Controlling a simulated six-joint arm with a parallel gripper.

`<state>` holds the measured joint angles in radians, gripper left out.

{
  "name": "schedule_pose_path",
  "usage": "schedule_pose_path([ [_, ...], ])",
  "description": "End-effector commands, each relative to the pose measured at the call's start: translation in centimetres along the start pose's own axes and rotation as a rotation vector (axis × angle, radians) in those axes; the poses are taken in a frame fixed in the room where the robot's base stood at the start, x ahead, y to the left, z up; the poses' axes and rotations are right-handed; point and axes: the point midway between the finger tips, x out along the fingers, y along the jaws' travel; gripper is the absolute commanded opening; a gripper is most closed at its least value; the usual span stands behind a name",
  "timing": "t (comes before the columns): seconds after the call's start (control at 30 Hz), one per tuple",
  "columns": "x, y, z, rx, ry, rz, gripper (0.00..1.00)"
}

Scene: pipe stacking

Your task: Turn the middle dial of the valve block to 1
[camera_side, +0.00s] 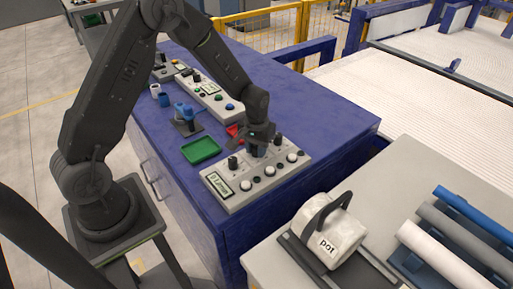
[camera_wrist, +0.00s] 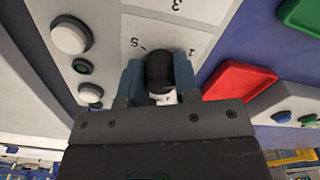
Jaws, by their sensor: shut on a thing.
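The valve block (camera_side: 222,200) is a pale grey panel at the front of the blue bench, with a row of dark dials and white buttons. My gripper (camera_side: 257,148) reaches down onto the middle dial and hides most of it in the side view. In the wrist view the middle dial (camera_wrist: 160,68) is a black knob between the two blue-grey fingers of my gripper (camera_wrist: 158,78), which is shut on it. Printed numbers show on the panel beyond the knob, with a 1 to its upper right. Which number the dial points to I cannot tell.
A green tray (camera_side: 201,150) and a red tray (camera_side: 232,131) lie behind the block; the red one also shows in the wrist view (camera_wrist: 240,80). A second control panel (camera_side: 213,98) and a blue valve (camera_side: 184,113) stand farther back. The bench's right part is clear.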

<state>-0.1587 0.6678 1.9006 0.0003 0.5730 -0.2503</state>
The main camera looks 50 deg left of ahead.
Motion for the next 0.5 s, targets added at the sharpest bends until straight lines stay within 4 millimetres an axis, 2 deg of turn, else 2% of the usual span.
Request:
schedule_pose_path([
  [0.2,-0.04,0.01,0.03,-0.118,-0.002,0.0,0.06],
  [0.5,-0.04,0.01,0.03,-0.189,-0.002,0.0,0.05],
])
